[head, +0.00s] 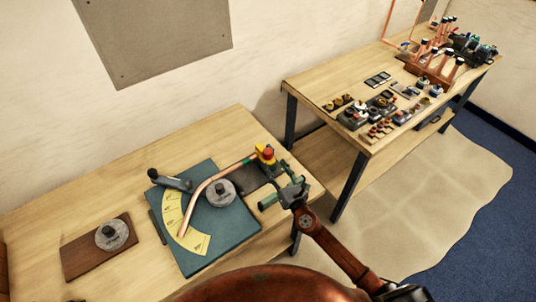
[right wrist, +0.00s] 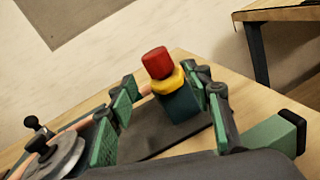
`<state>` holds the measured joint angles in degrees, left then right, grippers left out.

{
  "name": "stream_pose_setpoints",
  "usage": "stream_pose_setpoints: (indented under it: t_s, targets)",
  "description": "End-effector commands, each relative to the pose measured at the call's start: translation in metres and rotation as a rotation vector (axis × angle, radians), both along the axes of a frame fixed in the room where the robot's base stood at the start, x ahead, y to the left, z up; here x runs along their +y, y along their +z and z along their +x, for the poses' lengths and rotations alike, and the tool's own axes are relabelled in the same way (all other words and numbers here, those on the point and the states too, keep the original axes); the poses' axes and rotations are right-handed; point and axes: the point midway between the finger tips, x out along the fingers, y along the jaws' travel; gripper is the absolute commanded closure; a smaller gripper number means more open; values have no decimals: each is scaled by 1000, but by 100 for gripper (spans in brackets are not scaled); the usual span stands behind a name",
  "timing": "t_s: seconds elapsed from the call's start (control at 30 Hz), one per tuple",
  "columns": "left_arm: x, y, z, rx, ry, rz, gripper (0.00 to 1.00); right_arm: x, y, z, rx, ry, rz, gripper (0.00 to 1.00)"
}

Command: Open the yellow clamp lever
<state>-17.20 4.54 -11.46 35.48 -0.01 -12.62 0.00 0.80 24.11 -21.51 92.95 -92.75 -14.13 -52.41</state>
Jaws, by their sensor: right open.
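The yellow clamp lever (head: 259,149) with its red knob (head: 268,153) sits on a dark green block at the right end of the bending board. In the right wrist view, the yellow part (right wrist: 168,82) shows as a collar under the red knob (right wrist: 157,62), upright on the green block (right wrist: 181,105). My right gripper (head: 280,178) is open, just on the near side of the clamp. In the wrist view its green-padded fingers (right wrist: 170,92) appear on either side of the clamp block; I cannot tell whether they touch it. My left gripper is not in view.
A copper tube (head: 202,190) runs from the clamp across the teal board (head: 222,231), past a grey disc (head: 221,193) and a yellow scale (head: 193,241). A wooden plate with another disc (head: 112,234) lies left. A second table (head: 318,93) holds parts and copper pipework.

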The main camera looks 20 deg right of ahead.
Motion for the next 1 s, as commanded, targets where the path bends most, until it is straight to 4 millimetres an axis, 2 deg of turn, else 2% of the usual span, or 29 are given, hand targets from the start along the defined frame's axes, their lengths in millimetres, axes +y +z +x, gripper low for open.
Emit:
stream_pose_setpoints:
  t_s: [0.5, 0.63, 0.9, 1.0]
  targets:
    - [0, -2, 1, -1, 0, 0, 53, 12, -1, 68, -1, 6, -15, 54]
    - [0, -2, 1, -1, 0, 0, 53, 13, -1, 75, 0, 5, -14, 54]
    - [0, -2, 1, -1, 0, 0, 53, 13, -1, 76, 0, 5, -13, 54]
    - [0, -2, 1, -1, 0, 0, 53, 13, -1, 76, 0, 5, -13, 61]
